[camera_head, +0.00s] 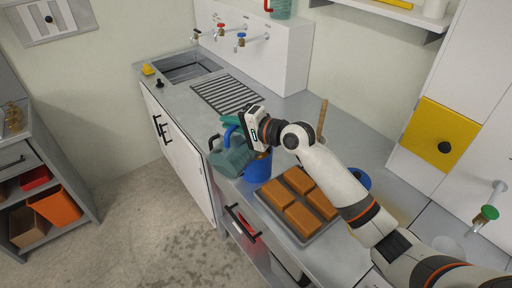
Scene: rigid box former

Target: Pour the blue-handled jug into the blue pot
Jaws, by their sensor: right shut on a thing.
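The jug (231,158) is a grey-green see-through vessel with a blue handle (229,133). It is held at the counter's front edge, on the left side of the blue pot, and looks tilted. My right gripper (246,132) is shut on the jug at its handle side; the fingers are mostly hidden by the gripper's body. The blue pot (258,174) stands on the counter just right of the jug and below my right wrist, which hides part of its top. I cannot tell whether any liquid is flowing. My left gripper is not in view.
A tray of orange-brown blocks (299,202) lies right of the pot. Another blue round thing (361,178) is partly behind my arm. A wooden stick (322,117) stands behind my wrist. A drain grille (227,94) and sink (188,68) are at the back left. A red-handled jug (279,9) stands above the taps.

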